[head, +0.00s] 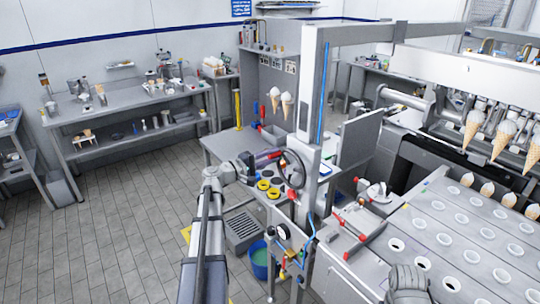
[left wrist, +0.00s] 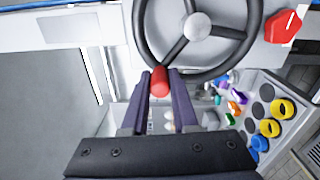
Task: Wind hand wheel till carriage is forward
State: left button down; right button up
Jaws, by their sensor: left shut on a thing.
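The hand wheel (head: 302,167) is a dark ring on the side of the grey upright post in the middle of the head view. A red handle (left wrist: 159,82) sticks out from the lower left of the rim. My left gripper (left wrist: 161,78) is shut on this handle, with one dark purple finger on each side. In the head view my left gripper (head: 262,158) reaches the wheel from the left. I cannot tell which part is the carriage, or how far forward it is.
A blue bucket (head: 261,262) stands on the floor below the wheel. A red knob (left wrist: 283,26) sits beside the wheel in the left wrist view. A perforated cone plate (head: 470,225) and a row of hanging cones (head: 503,135) are at the right. The floor at left is clear.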

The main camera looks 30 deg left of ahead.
aim_at(297, 158)
pick_arm(q)
jog(key=d+m, duration=0.1)
jog(key=m, duration=0.1)
jog(key=s+d+r+m+p, duration=0.1)
jog(key=m, duration=0.1)
jog(key=d+r+m+p, duration=0.1)
jog(key=m, duration=0.2)
jog(key=shift+s+d+r, duration=0.25)
jog(key=shift+d, duration=0.05)
jog(key=shift+s+d+f+m+b, duration=0.1)
jog(key=shift+s+d+m, duration=0.2)
jog(key=shift+d+m, duration=0.75)
jog(key=shift+s+d+f+m+b, duration=0.15)
jog(key=shift+s+d+m, duration=0.2)
jog(key=shift+m, duration=1.2)
jog(key=shift+s+d+f+m+b, duration=0.1)
jog(key=shift+s+d+m, duration=0.1)
jog(key=shift+d+m, duration=0.85)
jog(key=shift+a+m, duration=0.25)
jog(key=shift+m, duration=0.1)
jog(key=c, duration=0.7)
grip_release()
jog(key=shift+v, duration=4)
jog(key=shift+w, duration=0.1)
